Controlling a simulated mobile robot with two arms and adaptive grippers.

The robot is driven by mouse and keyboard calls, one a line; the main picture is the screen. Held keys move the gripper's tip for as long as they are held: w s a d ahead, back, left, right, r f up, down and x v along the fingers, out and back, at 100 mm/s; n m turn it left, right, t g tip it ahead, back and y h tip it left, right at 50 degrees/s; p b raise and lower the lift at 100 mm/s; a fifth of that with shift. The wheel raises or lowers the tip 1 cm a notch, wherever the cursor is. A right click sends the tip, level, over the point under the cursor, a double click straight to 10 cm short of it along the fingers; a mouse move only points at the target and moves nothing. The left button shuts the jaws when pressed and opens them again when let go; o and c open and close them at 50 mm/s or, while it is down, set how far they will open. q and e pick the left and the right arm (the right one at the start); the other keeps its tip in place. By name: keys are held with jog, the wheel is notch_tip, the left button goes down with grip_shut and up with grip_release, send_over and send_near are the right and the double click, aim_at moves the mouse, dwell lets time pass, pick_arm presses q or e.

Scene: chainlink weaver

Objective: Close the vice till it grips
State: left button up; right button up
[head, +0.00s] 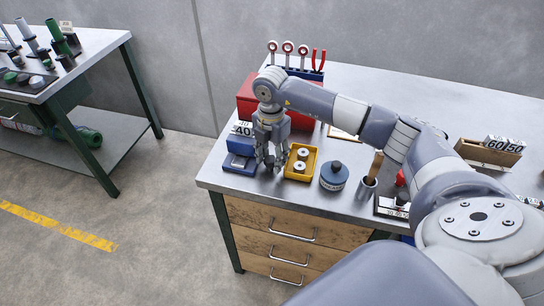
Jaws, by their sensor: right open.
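My right gripper (271,165) points down over the left front part of the metal workbench (345,212). It is open, with nothing seen between its fingers. A blue, block-like thing with a grey top (239,163) stands just left of the gripper, near the bench's left edge. I cannot tell whether it is the vice, and I see no other clear vice. My right arm hides part of the bench. My left gripper is not in view.
A yellow tray (313,157) with metal rings is right of the gripper, then a blue round tin (334,176) and a cup with a wooden handle (366,188). A red box (246,99) stands behind. A wooden box (480,153) is at right. The back right bench is mostly clear.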

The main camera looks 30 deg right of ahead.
aim_at(271, 159)
jog(key=shift+w+r, duration=0.2)
notch_tip(271, 159, up, 7)
jog(key=shift+a+f, duration=0.1)
jog(key=shift+a, duration=0.05)
jog(key=shift+s+r, duration=0.15)
jog(key=shift+r, duration=0.3)
